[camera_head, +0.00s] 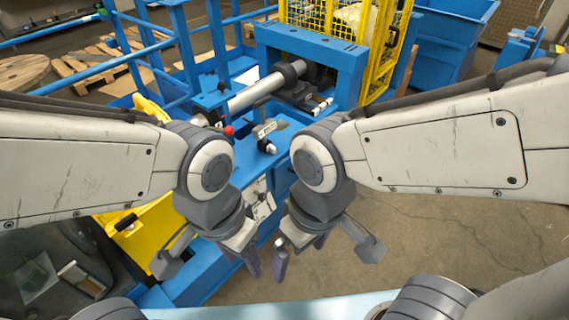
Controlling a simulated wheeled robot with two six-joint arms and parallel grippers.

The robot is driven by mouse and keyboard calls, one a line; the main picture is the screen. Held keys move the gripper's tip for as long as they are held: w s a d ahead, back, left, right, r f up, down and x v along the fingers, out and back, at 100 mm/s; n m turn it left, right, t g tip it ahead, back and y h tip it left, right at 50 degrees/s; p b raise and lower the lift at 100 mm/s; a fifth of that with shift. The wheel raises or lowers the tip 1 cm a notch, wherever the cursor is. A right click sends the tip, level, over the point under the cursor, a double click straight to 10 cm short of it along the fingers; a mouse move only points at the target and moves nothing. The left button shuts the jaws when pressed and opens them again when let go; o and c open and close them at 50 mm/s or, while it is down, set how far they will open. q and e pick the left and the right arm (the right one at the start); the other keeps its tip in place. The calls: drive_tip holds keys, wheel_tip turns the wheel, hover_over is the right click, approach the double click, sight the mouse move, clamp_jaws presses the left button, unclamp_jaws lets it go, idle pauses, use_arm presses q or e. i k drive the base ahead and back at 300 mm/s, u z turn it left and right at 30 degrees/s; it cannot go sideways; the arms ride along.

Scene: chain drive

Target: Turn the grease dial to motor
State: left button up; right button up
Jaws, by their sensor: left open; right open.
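A pale panel (261,203) with small dark markings is on the front of the blue machine (277,185), between my two wrists. It is partly hidden by them, and I cannot make out a dial or its setting there. My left gripper (210,262) is open and empty, in front of the machine at lower left. My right gripper (325,254) is open and empty, just right of the panel. Neither gripper is seen touching the panel.
A grey bracket (268,130) and a lever with a red knob (229,131) stand on the machine top, near a steel shaft (258,90). A yellow mesh guard (385,50) stands behind. The floor at right is clear.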

sight(262, 197)
drive_tip(key=z, duration=1.45)
drive_tip(key=k, duration=1.1)
drive_tip(key=u, duration=1.15)
drive_tip(key=i, duration=1)
